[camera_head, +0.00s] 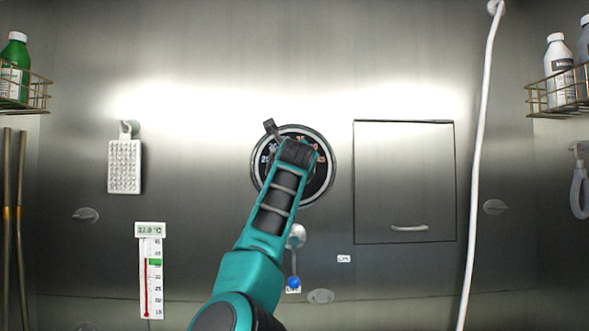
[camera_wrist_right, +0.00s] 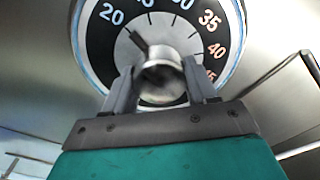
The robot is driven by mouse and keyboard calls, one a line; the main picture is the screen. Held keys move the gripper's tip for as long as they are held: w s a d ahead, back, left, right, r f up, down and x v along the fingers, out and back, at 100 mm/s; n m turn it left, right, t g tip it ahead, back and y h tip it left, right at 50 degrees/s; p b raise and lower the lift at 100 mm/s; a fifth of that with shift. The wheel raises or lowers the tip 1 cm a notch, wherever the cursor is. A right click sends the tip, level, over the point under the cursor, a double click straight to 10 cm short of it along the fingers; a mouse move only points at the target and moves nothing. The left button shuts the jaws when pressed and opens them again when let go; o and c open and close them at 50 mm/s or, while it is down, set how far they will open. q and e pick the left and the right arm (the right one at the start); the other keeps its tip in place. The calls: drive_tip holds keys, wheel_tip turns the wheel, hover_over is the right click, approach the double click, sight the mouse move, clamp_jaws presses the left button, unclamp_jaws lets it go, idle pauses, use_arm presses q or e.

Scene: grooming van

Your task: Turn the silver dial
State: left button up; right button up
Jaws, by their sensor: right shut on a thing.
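The silver dial (camera_wrist_right: 165,78) is a round metal knob at the centre of a black face (camera_head: 325,176) with a pale ring, on the steel wall. In the right wrist view the face carries numbers, with 20, 35 and 40 readable. A dark pointer (camera_wrist_right: 138,41) aims up and left, just right of the 20. My right gripper (camera_wrist_right: 161,90) is shut on the knob, one finger on each side. In the head view my right gripper (camera_head: 285,140) and arm cover the knob and much of the face. My left gripper is not in view.
A thermometer (camera_head: 150,275) with a digital readout and green mark hangs lower left. A lever with a blue ball (camera_head: 293,282) sits just below the dial. A panel with a handle (camera_head: 409,228) and a white hose (camera_head: 480,130) are to the right. Bottle racks (camera_head: 556,92) flank the wall.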

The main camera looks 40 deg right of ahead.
drive_tip(key=m+b, duration=0.1)
drive_tip(key=m, duration=0.2)
drive_tip(key=shift+f+b, duration=0.2)
drive_tip(key=shift+b, duration=0.2)
drive_tip(key=m+b, duration=0.1)
drive_tip(key=m, duration=0.3)
drive_tip(key=shift+w+m, duration=0.1)
drive_tip(key=shift+m, duration=0.2)
drive_tip(key=m+b, duration=0.1)
drive_tip(key=m, duration=0.3)
drive_tip(key=shift+a+r, duration=0.1)
drive_tip(key=shift+m+y, duration=0.3)
drive_tip(key=shift+m, duration=2.3)
drive_tip(key=shift+r, duration=0.1)
drive_tip(key=o, duration=1)
drive_tip(key=shift+o, duration=0.2)
